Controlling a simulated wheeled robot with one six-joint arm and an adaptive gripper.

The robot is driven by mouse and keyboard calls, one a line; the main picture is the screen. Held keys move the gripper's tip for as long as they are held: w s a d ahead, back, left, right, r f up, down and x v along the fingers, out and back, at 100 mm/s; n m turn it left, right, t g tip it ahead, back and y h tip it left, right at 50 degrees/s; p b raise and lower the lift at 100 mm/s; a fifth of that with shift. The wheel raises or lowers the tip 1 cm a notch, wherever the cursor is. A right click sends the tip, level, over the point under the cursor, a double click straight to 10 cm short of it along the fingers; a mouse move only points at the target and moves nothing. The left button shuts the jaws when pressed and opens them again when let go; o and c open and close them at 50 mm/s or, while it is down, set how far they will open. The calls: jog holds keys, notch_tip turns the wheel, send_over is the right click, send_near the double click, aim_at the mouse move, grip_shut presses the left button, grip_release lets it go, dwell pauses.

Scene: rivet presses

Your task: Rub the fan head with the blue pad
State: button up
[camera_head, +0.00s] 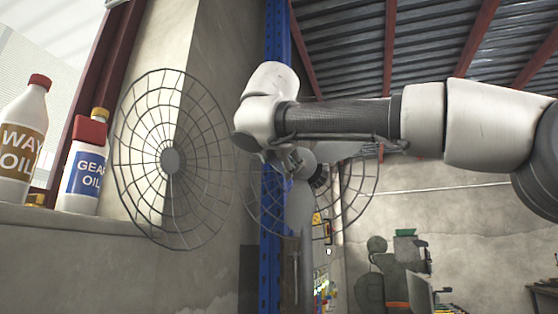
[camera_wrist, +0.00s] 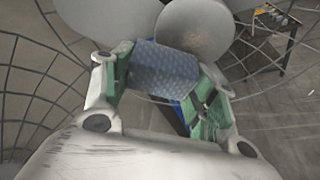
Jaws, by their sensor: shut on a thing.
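The blue pad (camera_wrist: 163,74) is a textured blue block in the wrist view. My gripper (camera_wrist: 165,82) is shut on it, with the green finger linings on either side. The fan head shows as round wire guards in the head view, one on the left (camera_head: 171,160) with a grey hub and one partly behind my arm (camera_head: 352,200). In the wrist view, grey rounded fan parts (camera_wrist: 195,28) lie just beyond the pad, with guard wires at both sides. I cannot tell whether the pad touches them. My wrist hides the pad in the head view.
A Way Oil bottle (camera_head: 22,140) and a Gear Oil bottle (camera_head: 86,165) stand on the ledge at left. A blue post (camera_head: 271,250) rises behind the fan. A dark table (camera_wrist: 272,35) shows at upper right in the wrist view, with bare floor below.

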aim_at(308, 166)
jog(key=shift+w+d+r, duration=0.1)
jog(key=shift+w+d, duration=0.1)
jog(key=shift+w, duration=0.3)
jog(key=shift+w+d+r, duration=0.1)
jog(key=shift+w+d, duration=0.1)
jog(key=shift+w, duration=0.25)
dwell(0.6)
jog(key=shift+s+d+f, duration=0.1)
jog(key=shift+s+d, duration=0.25)
jog(key=shift+d, duration=0.45)
jog(key=shift+s+d, duration=0.35)
jog(key=shift+d, duration=0.45)
jog(key=shift+s+d, duration=0.3)
jog(key=shift+d, duration=0.55)
jog(key=shift+s+d, duration=0.25)
jog(key=shift+d, duration=0.55)
jog(key=shift+a, duration=0.15)
jog(key=shift+w+a, duration=0.4)
jog(key=shift+a, duration=0.65)
jog(key=shift+w+a, duration=0.45)
jog(key=shift+a, duration=0.65)
jog(key=shift+w+a, duration=0.4)
jog(key=shift+a, duration=0.65)
